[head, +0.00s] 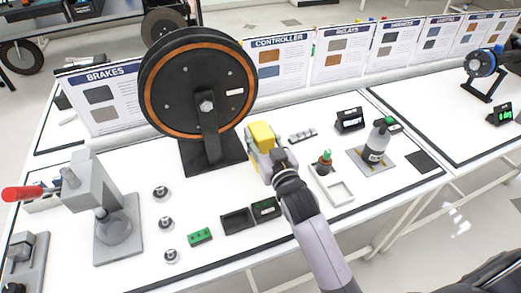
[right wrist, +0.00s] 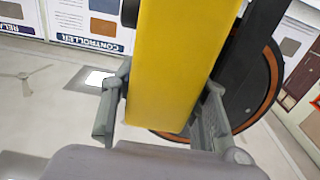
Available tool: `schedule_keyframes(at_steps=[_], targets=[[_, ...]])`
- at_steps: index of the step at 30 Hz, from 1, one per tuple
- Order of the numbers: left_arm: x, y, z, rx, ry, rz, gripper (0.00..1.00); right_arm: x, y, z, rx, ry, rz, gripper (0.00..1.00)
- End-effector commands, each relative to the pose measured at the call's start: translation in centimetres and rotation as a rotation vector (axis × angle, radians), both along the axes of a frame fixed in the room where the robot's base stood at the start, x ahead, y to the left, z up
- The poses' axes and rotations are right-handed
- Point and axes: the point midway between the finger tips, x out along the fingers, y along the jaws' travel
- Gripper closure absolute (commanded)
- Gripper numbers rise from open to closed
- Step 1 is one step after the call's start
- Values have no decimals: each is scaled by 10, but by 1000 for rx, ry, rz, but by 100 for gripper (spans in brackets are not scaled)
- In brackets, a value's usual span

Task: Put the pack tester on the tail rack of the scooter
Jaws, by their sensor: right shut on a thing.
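My right gripper (head: 262,148) is shut on a yellow box-shaped thing (head: 262,134), which looks like the pack tester. It holds it above the white bench, in front of the large wheel stand. In the right wrist view the yellow thing (right wrist: 172,65) sits between the two grey fingers, its top end cut off by the frame. A wheeled thing (head: 22,57) is partly visible at the top left of the head view; I cannot tell whether it is the scooter. No tail rack can be made out. My left gripper is not in view.
The large black wheel (head: 198,85) on its stand rises close to the left of the gripper. A grey press (head: 100,205) with a red handle stands at the left.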

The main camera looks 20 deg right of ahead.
Motion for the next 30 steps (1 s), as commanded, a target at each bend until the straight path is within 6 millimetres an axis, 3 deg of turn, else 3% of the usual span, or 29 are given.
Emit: schedule_keyframes(at_steps=[9,22,23,30], targets=[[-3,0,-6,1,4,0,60,0,1,-40,2,-1,0,96],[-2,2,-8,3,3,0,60,0,0,-47,1,-2,0,96],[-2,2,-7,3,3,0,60,0,0,-47,1,0,0,57],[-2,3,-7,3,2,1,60,0,0,-47,1,0,0,41]])
